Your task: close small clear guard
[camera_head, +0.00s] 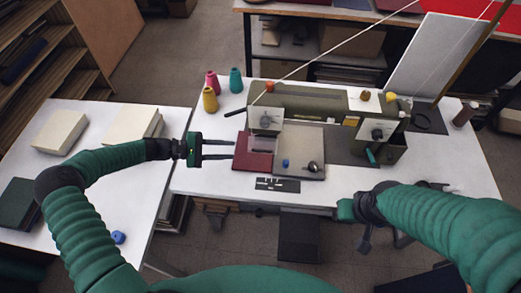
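A green sewing machine (310,101) stands on the white table, with a pale head plate (265,119) at its left end. Below the head, a dark red cover (252,158) lies at the left edge of a pale work plate (305,140). I cannot clearly pick out the small clear guard; the area under the head is too small and dark to tell. My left gripper (234,149) is open, its two dark fingers apart and pointing right, with the tips close to the cover's left edge. My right gripper (343,210) is at the table's front edge; its fingers are unclear.
Pink, teal and yellow thread cones (210,98) stand behind my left gripper. A black slotted strip (278,184) lies in front of the work plate. A left table (90,170) holds pale blocks. A pale board (430,60) leans at the back right.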

